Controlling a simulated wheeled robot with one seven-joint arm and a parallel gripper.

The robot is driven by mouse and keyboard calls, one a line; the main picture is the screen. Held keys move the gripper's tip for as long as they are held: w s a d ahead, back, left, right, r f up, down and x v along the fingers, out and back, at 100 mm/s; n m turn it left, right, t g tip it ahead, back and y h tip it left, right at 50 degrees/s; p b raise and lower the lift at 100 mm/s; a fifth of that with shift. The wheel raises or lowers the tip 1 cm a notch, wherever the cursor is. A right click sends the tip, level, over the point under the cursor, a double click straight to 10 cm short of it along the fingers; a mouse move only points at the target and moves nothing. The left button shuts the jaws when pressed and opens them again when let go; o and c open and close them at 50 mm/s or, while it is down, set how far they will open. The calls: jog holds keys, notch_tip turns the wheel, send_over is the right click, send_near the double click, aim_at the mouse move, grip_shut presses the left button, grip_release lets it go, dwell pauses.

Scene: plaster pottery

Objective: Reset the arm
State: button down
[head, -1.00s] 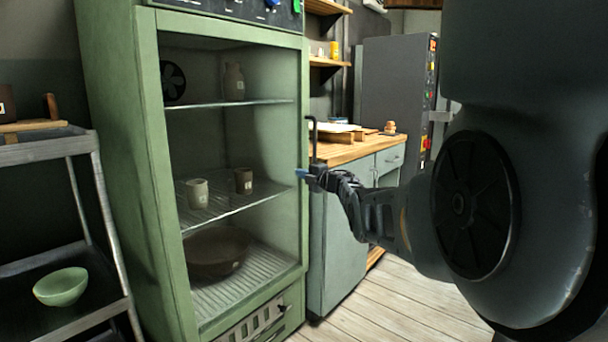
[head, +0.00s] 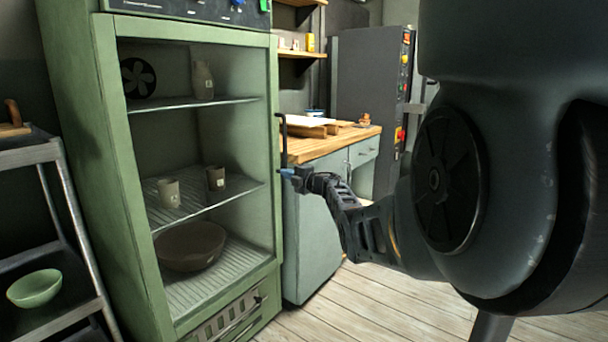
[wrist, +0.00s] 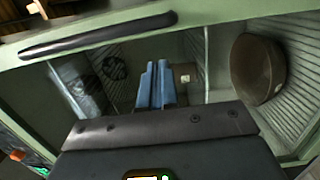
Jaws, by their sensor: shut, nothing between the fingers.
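My gripper (head: 286,172) is at the right edge of the green cabinet (head: 109,190) in the head view, beside a dark vertical handle (head: 283,135). In the wrist view my gripper's blue fingers (wrist: 155,86) are together with nothing between them. The cabinet's inside shows behind them. My arm reaches in from the right side of the head view.
The cabinet holds a bottle-shaped pot (head: 203,80), two cups (head: 169,192) (head: 216,178) and a brown bowl (head: 191,247); the bowl also shows in the wrist view (wrist: 256,69). A rack (head: 70,200) with a green bowl (head: 35,288) stands left. A wooden-topped counter (head: 315,147) is behind my gripper.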

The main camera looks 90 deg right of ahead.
jog(key=p+v, duration=0.2)
jog(key=v, duration=0.4)
jog(key=shift+s, duration=0.55)
